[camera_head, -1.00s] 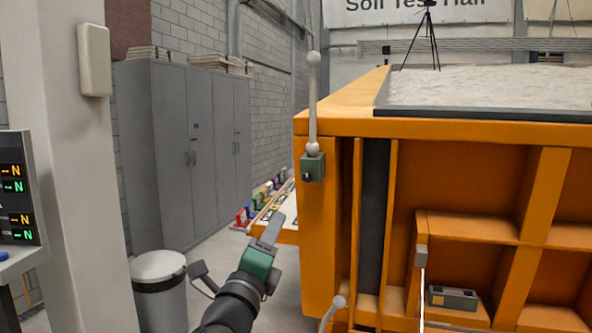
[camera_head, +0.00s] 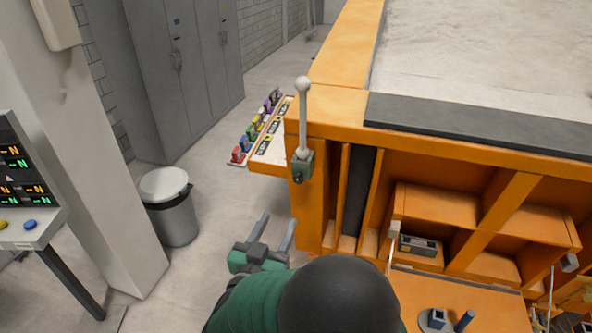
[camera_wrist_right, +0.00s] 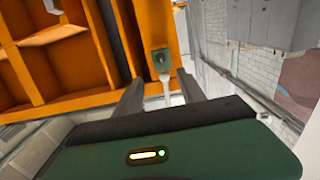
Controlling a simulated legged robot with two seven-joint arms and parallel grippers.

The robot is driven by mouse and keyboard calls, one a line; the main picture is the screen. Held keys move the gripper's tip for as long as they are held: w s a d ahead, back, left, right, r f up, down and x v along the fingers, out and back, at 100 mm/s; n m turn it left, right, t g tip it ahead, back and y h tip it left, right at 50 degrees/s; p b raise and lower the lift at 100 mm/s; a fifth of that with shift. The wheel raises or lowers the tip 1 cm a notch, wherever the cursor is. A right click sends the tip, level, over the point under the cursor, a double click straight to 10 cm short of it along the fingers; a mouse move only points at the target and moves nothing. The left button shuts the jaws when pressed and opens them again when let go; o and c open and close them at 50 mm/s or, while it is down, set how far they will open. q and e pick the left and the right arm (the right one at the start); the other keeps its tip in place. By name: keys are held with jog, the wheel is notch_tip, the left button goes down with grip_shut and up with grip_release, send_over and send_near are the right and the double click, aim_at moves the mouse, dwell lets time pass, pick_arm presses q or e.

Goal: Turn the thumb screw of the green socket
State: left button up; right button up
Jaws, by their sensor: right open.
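The green socket (camera_head: 303,166) is a small block on the front left corner post of the orange sandbed frame. A pale rod (camera_head: 303,115) with a ball on top stands upright in it. The socket also shows in the right wrist view (camera_wrist_right: 161,62), with a dark round spot on its face that looks like the thumb screw (camera_wrist_right: 162,58). My right gripper (camera_head: 278,226) is open and empty, below and left of the socket in the head view. In the wrist view its fingers (camera_wrist_right: 160,90) flank the rod in the picture, apart from the socket. My left gripper is not seen.
The orange sandbed frame (camera_head: 345,100) fills the right side. A shelf with several coloured pieces (camera_head: 258,125) sticks out left of the socket. A bin (camera_head: 172,205), a pillar (camera_head: 90,170) and a console (camera_head: 25,190) stand left.

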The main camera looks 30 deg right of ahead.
aim_at(297, 181)
jog(key=p+x, duration=0.4)
jog(key=x, duration=1)
jog(key=shift+w+a+r, duration=0.1)
jog(key=shift+w, duration=0.05)
jog(key=shift+w+d, duration=0.25)
jog(key=shift+d, duration=0.25)
jog(key=shift+a, duration=0.15)
jog(key=shift+c, duration=0.7)
jog(key=shift+a, duration=0.1)
jog(key=c, duration=0.5)
grip_shut()
